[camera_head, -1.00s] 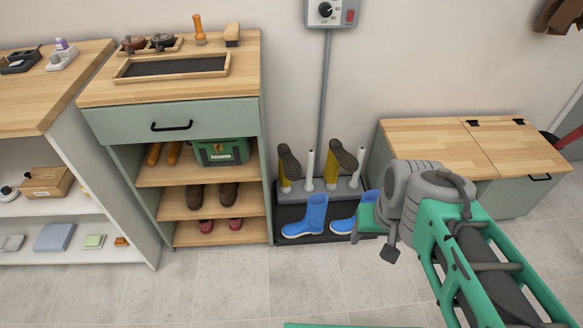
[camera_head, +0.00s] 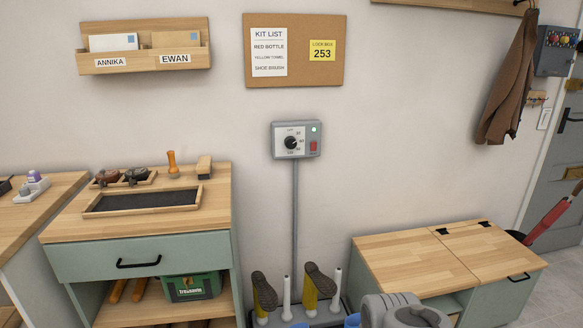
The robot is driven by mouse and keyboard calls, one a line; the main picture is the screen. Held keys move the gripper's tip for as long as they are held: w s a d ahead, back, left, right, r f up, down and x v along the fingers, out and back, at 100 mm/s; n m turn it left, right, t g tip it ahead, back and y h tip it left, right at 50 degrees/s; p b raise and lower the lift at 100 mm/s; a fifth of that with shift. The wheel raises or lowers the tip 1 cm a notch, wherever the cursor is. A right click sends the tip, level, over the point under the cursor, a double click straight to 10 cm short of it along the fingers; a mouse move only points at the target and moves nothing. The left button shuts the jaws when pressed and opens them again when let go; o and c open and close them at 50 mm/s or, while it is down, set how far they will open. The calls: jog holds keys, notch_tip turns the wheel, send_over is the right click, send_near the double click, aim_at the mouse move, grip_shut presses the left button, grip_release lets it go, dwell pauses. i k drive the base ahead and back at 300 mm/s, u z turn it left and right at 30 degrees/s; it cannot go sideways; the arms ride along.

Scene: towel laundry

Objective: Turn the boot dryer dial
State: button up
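The boot dryer's control box (camera_head: 296,139) is a grey box on the wall in the middle of the head view. Its black round dial (camera_head: 291,142) sits on a white scale plate whose markings are too small to read surely. A grey pipe runs down from the box to the dryer base, where yellow boots (camera_head: 310,292) hang upside down beside white tubes (camera_head: 286,298). Part of my grey arm shows at the bottom, well below the box. My gripper is out of view.
A wooden-topped cabinet (camera_head: 225,181) with a tray and brushes stands at left. A low wooden-topped bench (camera_head: 405,262) stands at right. A cork board (camera_head: 333,68) and letter holder (camera_head: 95,67) hang above. The wall around the box is clear.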

aim_at(290, 142)
jog(key=i, duration=1.15)
jog(key=u, duration=0.25)
